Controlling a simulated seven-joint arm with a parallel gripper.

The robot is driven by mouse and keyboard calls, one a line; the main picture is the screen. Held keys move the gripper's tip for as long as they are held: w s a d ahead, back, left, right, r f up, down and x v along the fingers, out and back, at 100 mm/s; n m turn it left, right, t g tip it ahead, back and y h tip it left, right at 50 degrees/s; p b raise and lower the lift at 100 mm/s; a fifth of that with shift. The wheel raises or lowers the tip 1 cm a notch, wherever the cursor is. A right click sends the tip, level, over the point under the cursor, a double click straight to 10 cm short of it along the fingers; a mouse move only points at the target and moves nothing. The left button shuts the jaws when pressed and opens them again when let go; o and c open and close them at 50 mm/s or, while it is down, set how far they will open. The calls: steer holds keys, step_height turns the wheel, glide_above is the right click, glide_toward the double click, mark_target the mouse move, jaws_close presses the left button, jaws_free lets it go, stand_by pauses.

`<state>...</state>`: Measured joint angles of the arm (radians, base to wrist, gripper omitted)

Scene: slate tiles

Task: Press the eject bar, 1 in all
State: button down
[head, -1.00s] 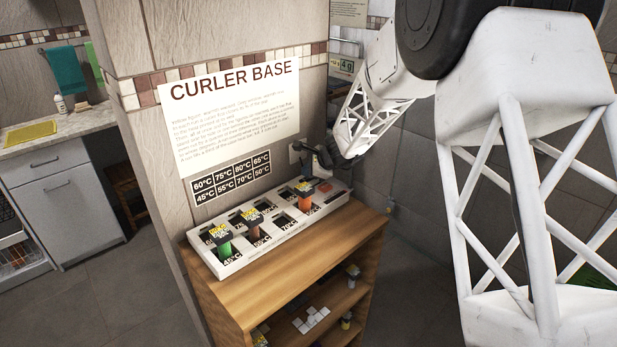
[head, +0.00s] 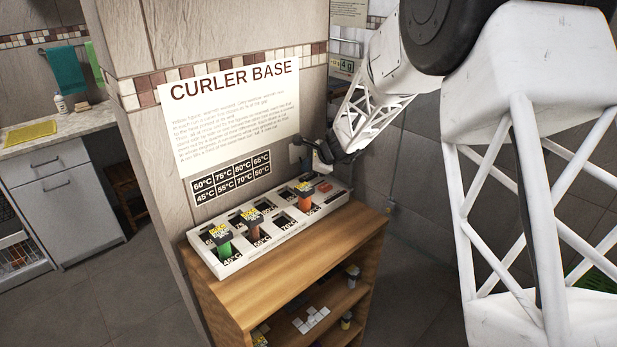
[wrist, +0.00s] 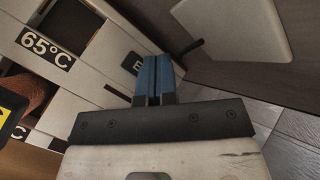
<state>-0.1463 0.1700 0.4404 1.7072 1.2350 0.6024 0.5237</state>
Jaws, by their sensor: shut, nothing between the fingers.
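The white curler base (head: 240,262) lies on top of the wooden shelf unit, against the tiled pillar. My gripper (head: 324,166) is just above that end, apart from the bar. Green (head: 224,248), brown (head: 254,230) and orange (head: 305,201) curlers with dark, yellow-labelled tops stand in slots of the base.
A "CURLER BASE" sign (head: 235,115) and a temperature chart (head: 232,178) are on the pillar. A pale wall plate (wrist: 235,35) is close to my fingers in the wrist view. The wooden shelf unit (head: 255,295) has clear top space in front of the base.

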mark_target(309, 178)
steer(key=shift+r, duration=0.15)
steer(key=shift+r, duration=2.4)
steer(key=shift+s+d+r, duration=0.1)
steer(key=shift+s+r, duration=0.05)
steer(key=shift+s, duration=0.1)
steer(key=s+d+r+n+g+h, duration=0.1)
steer(key=s+d+r+n, duration=0.25)
steer(key=s, duration=0.45)
steer(key=s+d+r+n+h, duration=0.1)
steer(key=s+d+r+n, duration=0.2)
steer(key=s, duration=0.5)
steer(key=s+d+r+n+g, duration=0.1)
steer(key=s+d+r, duration=0.25)
steer(key=s, duration=0.35)
steer(key=s+d+n+h, duration=0.2)
steer(key=s+d, duration=0.2)
steer(key=s, duration=0.6)
steer(key=s+d+n+h, duration=0.2)
steer(key=s+d+n, duration=0.1)
steer(key=s, duration=0.8)
steer(key=s+d+n+h, duration=0.2)
steer(key=s+d, duration=0.3)
steer(key=s, duration=0.5)
steer(key=shift+s+f+n, duration=0.2)
steer(key=shift+f+n, duration=0.25)
